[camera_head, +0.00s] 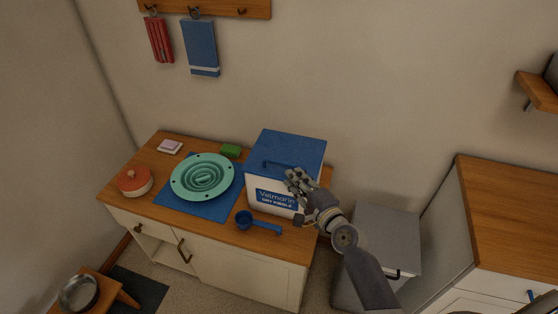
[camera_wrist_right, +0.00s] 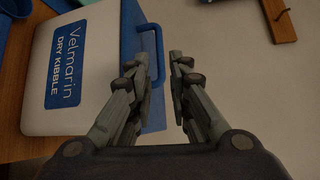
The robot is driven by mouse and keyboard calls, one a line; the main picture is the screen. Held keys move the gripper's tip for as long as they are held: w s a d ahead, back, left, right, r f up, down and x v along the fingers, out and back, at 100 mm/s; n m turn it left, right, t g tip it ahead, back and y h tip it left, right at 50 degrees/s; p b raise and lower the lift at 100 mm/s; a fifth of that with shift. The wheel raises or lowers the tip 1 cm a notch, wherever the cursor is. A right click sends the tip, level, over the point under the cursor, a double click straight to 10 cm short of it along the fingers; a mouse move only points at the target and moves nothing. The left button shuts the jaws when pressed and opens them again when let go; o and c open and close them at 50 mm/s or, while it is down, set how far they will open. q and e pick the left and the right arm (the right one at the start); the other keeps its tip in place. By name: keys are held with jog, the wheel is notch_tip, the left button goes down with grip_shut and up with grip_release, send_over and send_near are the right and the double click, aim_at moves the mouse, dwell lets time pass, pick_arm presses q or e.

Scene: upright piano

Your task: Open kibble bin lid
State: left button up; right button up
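The kibble bin (camera_head: 262,188) is a white box labelled "Velmarin Dry Kibble" on the wooden cabinet top. Its blue lid (camera_head: 290,146) is closed, with a blue handle (camera_head: 281,163) near the front. My right gripper (camera_head: 294,180) is at the lid's front right. In the right wrist view, the right gripper (camera_wrist_right: 161,65) has its fingers apart, with the lid handle (camera_wrist_right: 159,45) near and partly behind the left finger. The bin's label (camera_wrist_right: 69,58) shows there too. I cannot tell whether the fingers touch the handle. My left gripper is not in view.
A teal slow-feeder bowl (camera_head: 203,178) sits on a blue mat (camera_head: 216,213) left of the bin. A blue scoop (camera_head: 257,223) lies in front, near the cabinet edge. A red-lidded pot (camera_head: 135,181) and green sponge (camera_head: 230,151) also stand there. A grey box (camera_head: 385,235) is at right.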

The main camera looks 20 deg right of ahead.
aim_at(279, 162)
jog(key=x, duration=1)
jog(key=shift+w+a+b, duration=0.1)
jog(key=shift+a+b, duration=0.05)
jog(key=shift+b, duration=0.15)
grip_shut()
